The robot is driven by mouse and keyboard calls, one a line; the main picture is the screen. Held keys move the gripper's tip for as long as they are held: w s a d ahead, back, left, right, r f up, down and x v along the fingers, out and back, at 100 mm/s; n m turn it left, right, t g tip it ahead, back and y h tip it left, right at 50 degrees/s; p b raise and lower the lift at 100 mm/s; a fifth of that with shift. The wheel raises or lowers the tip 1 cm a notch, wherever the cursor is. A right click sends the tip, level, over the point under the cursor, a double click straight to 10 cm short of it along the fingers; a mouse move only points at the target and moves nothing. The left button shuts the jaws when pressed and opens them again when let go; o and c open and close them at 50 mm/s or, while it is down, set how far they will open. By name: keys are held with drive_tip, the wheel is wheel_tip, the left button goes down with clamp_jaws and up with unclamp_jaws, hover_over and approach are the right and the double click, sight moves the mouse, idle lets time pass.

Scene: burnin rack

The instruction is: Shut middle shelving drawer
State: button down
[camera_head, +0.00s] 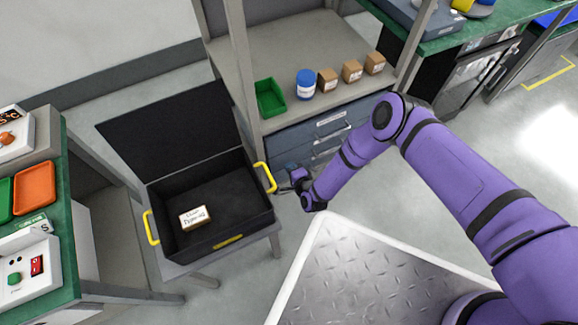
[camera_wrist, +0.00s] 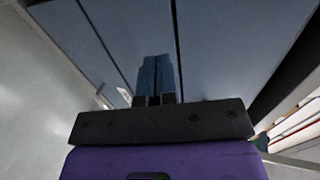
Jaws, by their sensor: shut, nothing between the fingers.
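A stack of blue-grey drawers (camera_head: 290,138) is built in under the shelf of the grey shelving unit in the head view. Pale labels and handles show on the fronts, and my arm covers their right and lower parts. How far the middle drawer stands out cannot be told. My gripper (camera_head: 290,178) is low, at the left front of the drawers. In the wrist view my gripper (camera_wrist: 157,78) is shut and empty, its fingertips against or just short of the blue-grey drawer fronts (camera_wrist: 225,45), which are split by dark seams.
An open black case (camera_head: 205,245) with yellow handles and a small box inside stands on a stand left of my gripper. A green bin (camera_head: 270,98), a blue-lidded jar (camera_head: 305,84) and brown boxes (camera_head: 352,71) sit on the shelf. Floor is clear at right.

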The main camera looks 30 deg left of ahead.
drive_tip(key=v, duration=0.9)
